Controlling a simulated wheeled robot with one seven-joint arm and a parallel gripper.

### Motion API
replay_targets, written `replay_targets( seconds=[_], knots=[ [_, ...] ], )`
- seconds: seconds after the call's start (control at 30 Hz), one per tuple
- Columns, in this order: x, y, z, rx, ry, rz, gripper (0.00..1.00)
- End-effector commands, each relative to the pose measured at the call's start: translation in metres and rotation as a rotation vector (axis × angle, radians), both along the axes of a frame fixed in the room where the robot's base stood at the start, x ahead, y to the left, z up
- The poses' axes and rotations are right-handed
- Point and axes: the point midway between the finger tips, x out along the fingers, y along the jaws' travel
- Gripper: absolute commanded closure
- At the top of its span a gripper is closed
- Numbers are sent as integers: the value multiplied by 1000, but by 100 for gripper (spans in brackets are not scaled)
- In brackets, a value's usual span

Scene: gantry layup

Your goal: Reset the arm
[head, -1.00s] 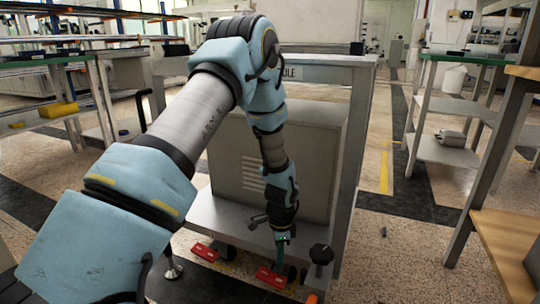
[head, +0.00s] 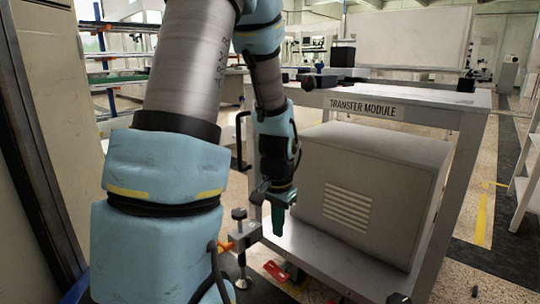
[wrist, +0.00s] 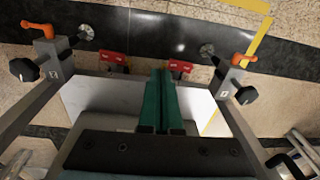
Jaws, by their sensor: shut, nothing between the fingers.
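My gripper (head: 277,222) hangs at the end of my blue and grey arm in the head view, pointing down, in front of the transfer module (head: 367,110). Its green fingers are together with nothing between them. The wrist view also shows the closed green fingers (wrist: 160,75) pointing away over the module's white lower shelf (wrist: 195,105). From these views I cannot tell whether the fingers touch the shelf.
The module's lower shelf carries a grey vented box (head: 370,190). An orange-handled clamp (wrist: 238,60) and another clamp (wrist: 45,45) stand at the module's corners. Red pedals (wrist: 113,57) sit near the floor. A yellow floor line (head: 482,218) runs at right.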

Motion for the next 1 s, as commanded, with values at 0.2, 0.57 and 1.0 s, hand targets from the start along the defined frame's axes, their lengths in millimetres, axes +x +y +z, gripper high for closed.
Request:
replay_targets(
  seconds=[0.2,0.57,1.0],
  knots=[
    [-33,58,51,-40,-25,345,100],
    [-62,89,112,-70,-36,578,100],
    [-61,88,230,-70,-36,573,100]
  ],
)
